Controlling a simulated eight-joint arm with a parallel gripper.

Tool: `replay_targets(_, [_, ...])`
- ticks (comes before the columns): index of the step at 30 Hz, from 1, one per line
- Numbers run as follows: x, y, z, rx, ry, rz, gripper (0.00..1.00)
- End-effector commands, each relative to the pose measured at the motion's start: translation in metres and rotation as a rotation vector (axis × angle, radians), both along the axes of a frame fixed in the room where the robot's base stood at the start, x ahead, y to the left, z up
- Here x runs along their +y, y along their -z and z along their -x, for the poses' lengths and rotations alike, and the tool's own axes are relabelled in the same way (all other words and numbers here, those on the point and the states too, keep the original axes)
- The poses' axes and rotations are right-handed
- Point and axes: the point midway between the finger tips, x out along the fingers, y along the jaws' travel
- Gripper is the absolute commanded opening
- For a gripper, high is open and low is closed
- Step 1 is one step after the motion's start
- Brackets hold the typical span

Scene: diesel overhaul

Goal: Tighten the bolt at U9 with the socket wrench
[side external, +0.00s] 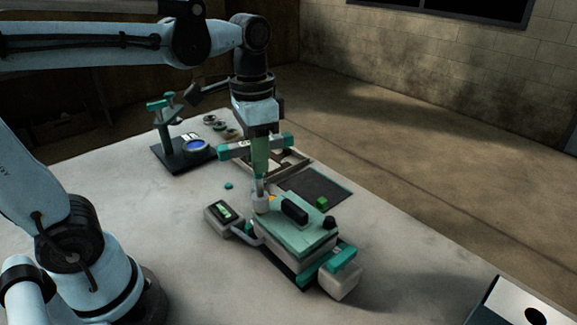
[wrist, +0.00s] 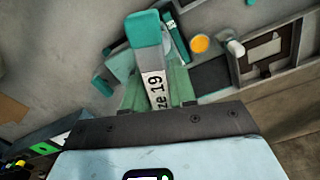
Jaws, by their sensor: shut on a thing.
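My gripper (side external: 261,160) is shut on the socket wrench (side external: 234,151), whose pale handle with teal ends lies crosswise in the jaws. In the wrist view, the wrench (wrist: 146,32) shows a teal end and a label reading "ze 19" between the green fingers of my gripper (wrist: 158,92). Below the jaws, a grey part reaches down to the back left corner of the teal engine block (side external: 305,238). I cannot tell whether it touches the block. No U9 mark is readable, and the bolt there cannot be made out.
A grey box with a green display (side external: 224,217) stands left of the block. The table's front right is mostly clear.

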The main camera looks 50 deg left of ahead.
Motion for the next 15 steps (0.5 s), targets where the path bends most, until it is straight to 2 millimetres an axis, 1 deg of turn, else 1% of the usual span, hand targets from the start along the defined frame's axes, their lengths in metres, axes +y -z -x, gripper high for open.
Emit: replay_targets(15, [0.0001,0.0007,-0.0001,0.0,0.647,0.0,0.0])
